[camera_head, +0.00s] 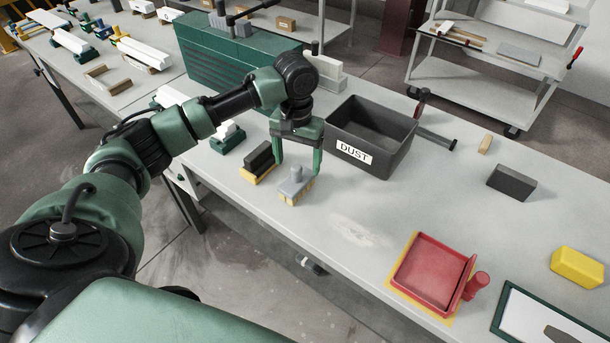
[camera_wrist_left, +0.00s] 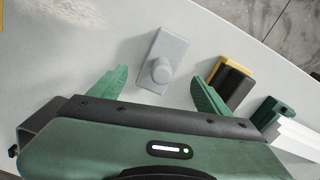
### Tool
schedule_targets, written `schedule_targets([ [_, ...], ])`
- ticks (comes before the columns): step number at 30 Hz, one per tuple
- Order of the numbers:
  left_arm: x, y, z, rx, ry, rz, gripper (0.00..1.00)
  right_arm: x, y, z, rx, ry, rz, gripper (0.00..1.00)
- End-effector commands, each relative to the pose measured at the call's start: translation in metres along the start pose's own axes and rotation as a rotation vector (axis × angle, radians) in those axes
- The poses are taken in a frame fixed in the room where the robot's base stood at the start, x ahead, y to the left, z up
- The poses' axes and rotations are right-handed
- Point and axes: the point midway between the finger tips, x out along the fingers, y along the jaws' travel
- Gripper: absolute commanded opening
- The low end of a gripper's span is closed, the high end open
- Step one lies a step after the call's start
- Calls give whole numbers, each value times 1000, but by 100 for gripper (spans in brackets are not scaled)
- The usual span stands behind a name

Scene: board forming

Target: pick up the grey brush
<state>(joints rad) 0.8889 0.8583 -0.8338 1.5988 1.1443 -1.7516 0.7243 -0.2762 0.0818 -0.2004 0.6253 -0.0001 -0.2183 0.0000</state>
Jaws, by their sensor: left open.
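The grey brush (camera_head: 295,187) stands on the table with its grey back and knob up and yellowish bristles down. In the left wrist view the grey brush (camera_wrist_left: 163,62) lies ahead of and between the two fingers. My left gripper (camera_head: 298,165) is open, its green fingers pointing down just above and behind the brush. In the left wrist view my left gripper (camera_wrist_left: 158,88) is empty. Whether the fingertips reach down beside the brush cannot be told. My right gripper is not in view.
A black and yellow brush (camera_head: 258,162) stands close left of the grey brush. A grey DUST bin (camera_head: 371,135) is close behind right. A red dustpan (camera_head: 430,275) lies farther right. The table's front edge (camera_head: 270,226) is near. Pale dust (camera_head: 358,230) lies on open table.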

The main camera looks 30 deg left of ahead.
Motion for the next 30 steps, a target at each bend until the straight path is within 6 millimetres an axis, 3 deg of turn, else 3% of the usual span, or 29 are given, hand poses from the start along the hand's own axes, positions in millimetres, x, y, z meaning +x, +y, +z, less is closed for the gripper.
schedule_targets([
  [10, 42, 0, 0, 0, -5, -2, 77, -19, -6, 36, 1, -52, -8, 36],
  [16, 68, -1, -1, 1, -2, -1, 77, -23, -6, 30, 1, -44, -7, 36],
  [24, 72, 0, -1, 2, 1, -1, 77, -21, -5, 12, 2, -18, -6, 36],
  [30, 72, -1, -1, 2, 1, -1, 22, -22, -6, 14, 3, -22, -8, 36],
])
